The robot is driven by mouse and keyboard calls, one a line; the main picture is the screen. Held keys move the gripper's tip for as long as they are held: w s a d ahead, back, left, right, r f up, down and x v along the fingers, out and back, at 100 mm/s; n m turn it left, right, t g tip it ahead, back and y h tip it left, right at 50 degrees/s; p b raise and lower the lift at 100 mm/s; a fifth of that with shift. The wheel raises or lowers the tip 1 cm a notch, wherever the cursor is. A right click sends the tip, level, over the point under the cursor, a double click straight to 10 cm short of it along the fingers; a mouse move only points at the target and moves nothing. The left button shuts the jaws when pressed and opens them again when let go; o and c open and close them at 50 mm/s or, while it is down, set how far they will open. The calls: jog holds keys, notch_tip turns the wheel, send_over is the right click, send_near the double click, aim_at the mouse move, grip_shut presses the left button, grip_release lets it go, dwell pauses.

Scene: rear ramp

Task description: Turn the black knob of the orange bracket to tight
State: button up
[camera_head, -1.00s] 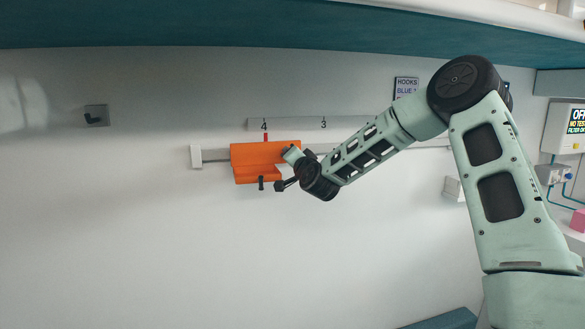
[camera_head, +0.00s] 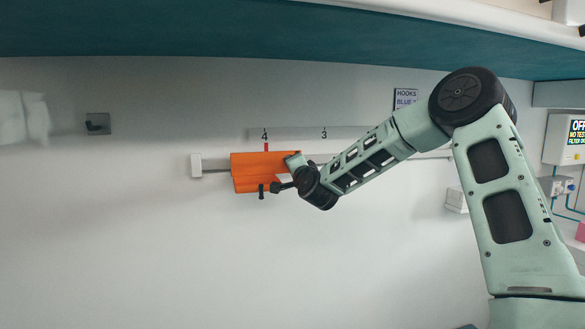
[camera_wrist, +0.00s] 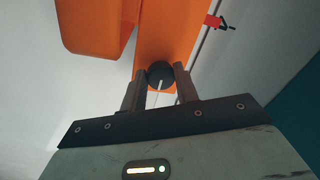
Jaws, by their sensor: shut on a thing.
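The orange bracket (camera_head: 248,172) sits on the wall rail, just below the mark 4. Its red pointer (camera_head: 266,147) is in line with that mark. In the wrist view the orange bracket (camera_wrist: 165,38) fills the top middle. The black knob (camera_wrist: 160,74) is between the fingertips of my gripper (camera_wrist: 160,82), which is shut on it. A pale line shows on the knob, running toward the gripper. In the head view my gripper (camera_head: 284,186) is at the bracket's right end, and my wrist hides the knob there. I cannot read any tight marking.
The rail (camera_head: 428,155) runs along the white wall, with a numbered strip (camera_head: 295,133) above it. A hook plate (camera_head: 98,124) is at left. A teal overhang (camera_head: 200,30) spans the top. A lit display box (camera_head: 567,139) is at right. The wall below is bare.

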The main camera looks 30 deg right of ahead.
jog(key=o, duration=1)
jog(key=b+v, duration=0.3)
jog(key=v, duration=1.4)
jog(key=shift+s+a, duration=0.1)
jog(key=shift+s, duration=0.15)
